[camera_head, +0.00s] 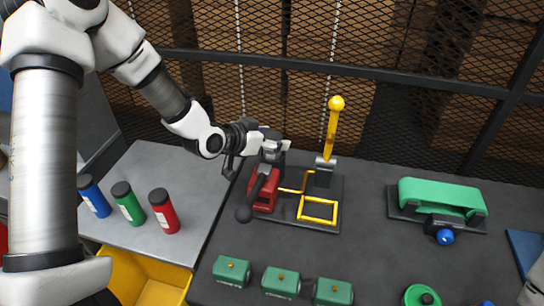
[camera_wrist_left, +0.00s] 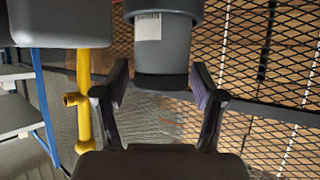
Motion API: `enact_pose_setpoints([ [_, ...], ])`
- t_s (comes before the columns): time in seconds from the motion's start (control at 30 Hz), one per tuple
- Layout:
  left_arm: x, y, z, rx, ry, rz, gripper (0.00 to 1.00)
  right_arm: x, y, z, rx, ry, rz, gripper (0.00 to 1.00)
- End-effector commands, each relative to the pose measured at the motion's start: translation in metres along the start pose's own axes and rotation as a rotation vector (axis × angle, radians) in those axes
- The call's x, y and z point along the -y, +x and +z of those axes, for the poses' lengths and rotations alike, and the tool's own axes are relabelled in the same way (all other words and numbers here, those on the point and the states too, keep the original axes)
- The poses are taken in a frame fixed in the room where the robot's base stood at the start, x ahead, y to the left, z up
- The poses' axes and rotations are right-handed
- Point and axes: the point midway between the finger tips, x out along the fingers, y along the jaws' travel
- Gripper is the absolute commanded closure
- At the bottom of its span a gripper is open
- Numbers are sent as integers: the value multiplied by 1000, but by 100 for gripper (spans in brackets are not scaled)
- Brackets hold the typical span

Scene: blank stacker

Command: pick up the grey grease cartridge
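A grey cylinder with a white label and a dark end, which looks like the grey grease cartridge (camera_wrist_left: 160,48), fills the top middle of the left wrist view. My left gripper (camera_wrist_left: 159,75) has its two fingers spread on either side of the dark end, with narrow gaps beside it. In the head view my left gripper (camera_head: 240,138) is beside the red machine with a black lever (camera_head: 264,190); the cartridge is hard to make out there among grey parts. My right gripper is out of view.
Blue (camera_head: 94,196), green (camera_head: 128,204) and red (camera_head: 163,211) cartridges stand on the light grey table at left, above a yellow bin (camera_head: 150,275). A mesh fence is behind.

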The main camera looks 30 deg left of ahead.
Motion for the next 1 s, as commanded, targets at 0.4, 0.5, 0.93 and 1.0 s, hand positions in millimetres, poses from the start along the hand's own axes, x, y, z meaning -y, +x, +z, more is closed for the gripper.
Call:
enact_pose_setpoints([
  [0.4, 0, 0, 1, 3, -1, 0, 89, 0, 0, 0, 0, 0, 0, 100],
  [0.5, 0, -1, -1, 2, 0, 0, 89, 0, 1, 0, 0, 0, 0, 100],
  [0.93, 0, -36, -67, -6, 3, -2, 89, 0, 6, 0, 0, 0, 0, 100],
  [1.0, 0, -45, -83, -6, 3, -2, 89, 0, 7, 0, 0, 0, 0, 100],
])
